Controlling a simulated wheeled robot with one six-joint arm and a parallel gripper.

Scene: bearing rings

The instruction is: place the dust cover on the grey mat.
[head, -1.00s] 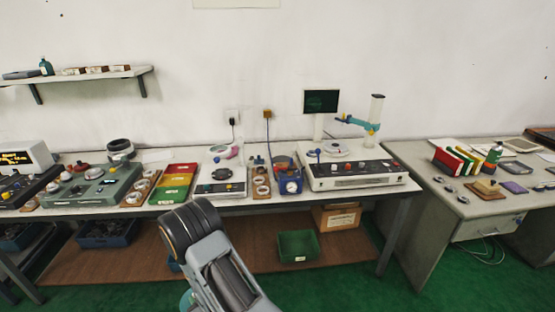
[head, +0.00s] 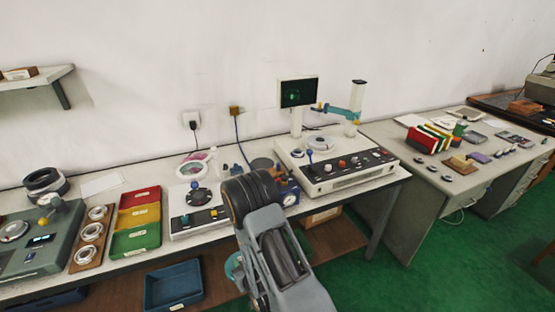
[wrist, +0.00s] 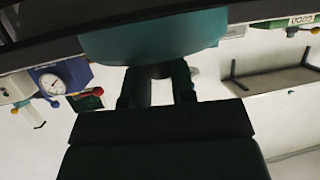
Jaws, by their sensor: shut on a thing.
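My gripper (wrist: 158,88) shows in the wrist view as two dark fingers, shut on a teal piece, which I take for the dust cover (wrist: 150,38). The piece is broad with a curved lower edge, and the fingers meet that edge. In the head view my arm hides the fingers, and a bit of teal (head: 233,267) shows beside it, in front of the bench. I cannot tell for sure which thing is the grey mat. A flat grey piece (head: 475,137) lies on the right desk, and a dark grey disc (head: 262,163) lies on the bench.
The bench (head: 110,262) carries a red, yellow and green tray (head: 137,222), a small scale-like device (head: 199,215) and a large console (head: 340,168). A blue bin (head: 173,285) is below.

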